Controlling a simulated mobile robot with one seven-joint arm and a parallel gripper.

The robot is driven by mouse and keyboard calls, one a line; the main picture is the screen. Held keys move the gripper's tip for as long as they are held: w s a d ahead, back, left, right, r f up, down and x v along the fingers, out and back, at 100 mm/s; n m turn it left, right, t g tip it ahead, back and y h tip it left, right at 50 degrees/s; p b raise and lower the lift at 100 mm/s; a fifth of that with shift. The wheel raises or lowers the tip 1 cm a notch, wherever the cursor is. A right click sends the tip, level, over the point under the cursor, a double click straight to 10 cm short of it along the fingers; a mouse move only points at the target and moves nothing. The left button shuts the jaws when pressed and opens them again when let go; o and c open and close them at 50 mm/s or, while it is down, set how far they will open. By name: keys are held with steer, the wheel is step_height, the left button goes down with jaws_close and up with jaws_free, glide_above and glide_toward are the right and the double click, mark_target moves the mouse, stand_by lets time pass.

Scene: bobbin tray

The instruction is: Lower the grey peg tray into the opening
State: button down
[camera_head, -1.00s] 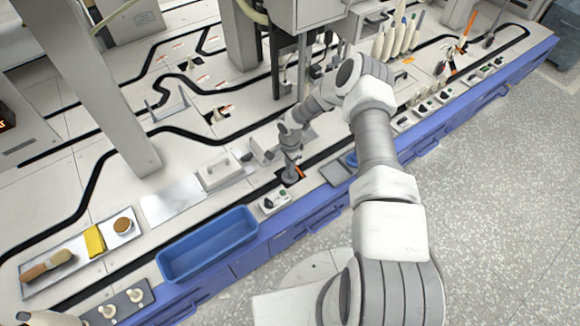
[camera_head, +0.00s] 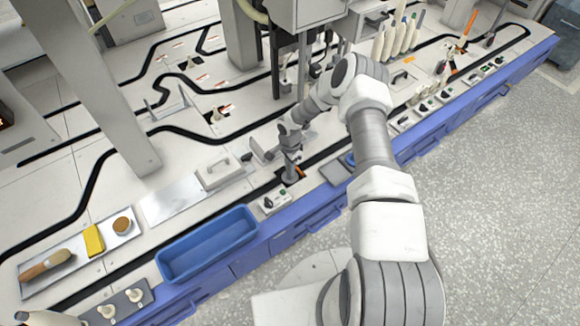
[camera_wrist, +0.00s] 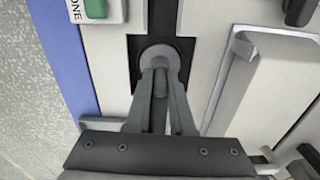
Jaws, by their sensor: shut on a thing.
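The grey peg tray (camera_wrist: 162,56) shows in the wrist view as a round grey disc with an upright peg in its middle. My gripper (camera_wrist: 160,82) is shut on the peg, with one finger on each side. The dark opening (camera_wrist: 188,46) in the black track shows around the disc. The tray is over or in the opening; how deep it sits I cannot tell. In the head view my gripper (camera_head: 291,168) points down at the track, and the tray's disc (camera_head: 291,179) is small and partly hidden below it.
A small switch box (camera_head: 274,201) with a green button stands close by at the front edge. A light lidded block with a handle (camera_head: 218,170) is to the left. A blue bin (camera_head: 207,244) hangs at the front left. Machine posts stand behind my arm.

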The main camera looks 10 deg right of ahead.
steer(key=shift+f, duration=0.25)
steer(key=c, duration=1.1)
jaws_free()
steer(key=shift+o, duration=0.2)
steer(key=shift+r+p, duration=3.35)
steer(key=shift+r, duration=2.15)
